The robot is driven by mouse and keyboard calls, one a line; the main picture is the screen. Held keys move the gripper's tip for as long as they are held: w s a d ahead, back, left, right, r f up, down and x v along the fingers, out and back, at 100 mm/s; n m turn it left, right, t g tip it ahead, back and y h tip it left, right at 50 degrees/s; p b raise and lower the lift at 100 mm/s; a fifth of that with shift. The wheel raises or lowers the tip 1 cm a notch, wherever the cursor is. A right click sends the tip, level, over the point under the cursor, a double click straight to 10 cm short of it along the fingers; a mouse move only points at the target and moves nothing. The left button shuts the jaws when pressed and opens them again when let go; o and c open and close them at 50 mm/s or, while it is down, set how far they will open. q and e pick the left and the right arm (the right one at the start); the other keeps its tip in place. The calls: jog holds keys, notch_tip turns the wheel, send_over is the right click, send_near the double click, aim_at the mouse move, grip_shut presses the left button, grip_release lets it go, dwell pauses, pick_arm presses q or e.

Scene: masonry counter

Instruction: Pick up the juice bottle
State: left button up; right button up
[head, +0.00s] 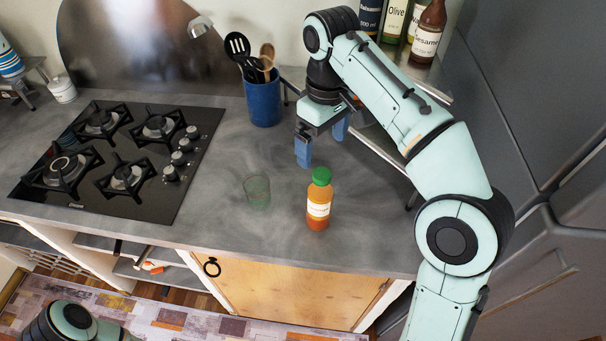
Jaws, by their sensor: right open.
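The juice bottle (319,203) stands upright on the grey counter, right of the middle of the head view. It has a green cap, a white label and orange-red contents. My right gripper (321,147) is open and empty, with its blue fingers pointing down above the counter. It appears behind the bottle, apart from it. My left arm shows only partly at the bottom left edge, and its gripper is out of view.
A clear greenish glass (257,192) stands just left of the bottle. A blue utensil holder (263,98) stands behind it. A black gas hob (119,155) fills the left counter. Several sauce bottles (427,31) stand at the back right. The counter's front edge is close to the bottle.

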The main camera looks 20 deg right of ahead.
aim_at(321, 173)
jog(key=shift+w+f, duration=0.15)
jog(key=shift+w, duration=0.15)
jog(key=f+b, duration=0.1)
jog(key=f, duration=0.1)
jog(key=f+b, duration=0.1)
jog(key=f, duration=0.1)
jog(key=s+f+b, duration=0.1)
jog(key=f, duration=0.1)
jog(key=shift+s+f, duration=0.1)
jog(key=shift+f, duration=0.25)
jog(key=shift+w+f, duration=0.25)
jog(key=shift+f, duration=0.65)
notch_tip(321, 173, down, 4)
jog(key=shift+d+f+b, duration=0.15)
jog(key=shift+f+b, duration=0.05)
jog(key=shift+b, duration=0.65)
pick_arm(q)
jog(key=s+f, duration=0.3)
jog(key=f, duration=0.2)
jog(key=shift+f, duration=0.35)
jog(key=shift+s, duration=0.1)
pick_arm(e)
grip_shut()
